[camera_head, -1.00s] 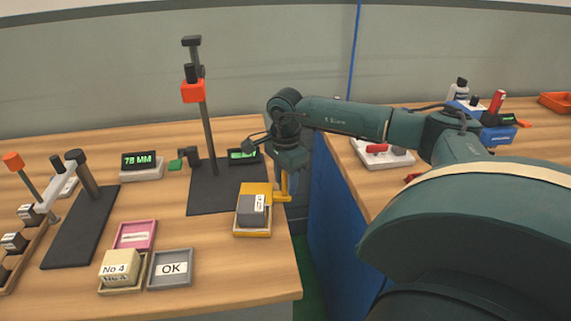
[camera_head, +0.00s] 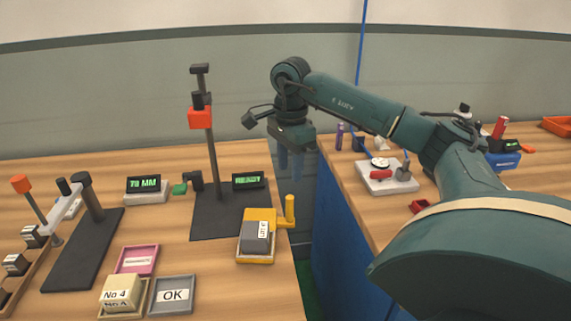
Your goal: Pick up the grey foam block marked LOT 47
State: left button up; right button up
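A dark grey block (camera_head: 257,236) with a white label on its side sits in a yellow tray (camera_head: 258,259) near the table's right edge. The label is too small to read with certainty. A yellow fixture with an upright post (camera_head: 290,210) adjoins the tray on its right. My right gripper (camera_head: 291,170) is above and beyond the post, pointing down. Its two bluish fingers look apart with nothing between them. My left gripper is not in view.
A black stand with an orange head (camera_head: 202,118) rises behind the tray. An OK tray (camera_head: 173,295), a pink tray (camera_head: 137,260) and a No 4 block (camera_head: 120,291) lie to the left. A gap separates the blue-sided table (camera_head: 345,230) on the right.

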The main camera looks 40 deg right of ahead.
aim_at(255, 238)
jog(key=k, duration=1)
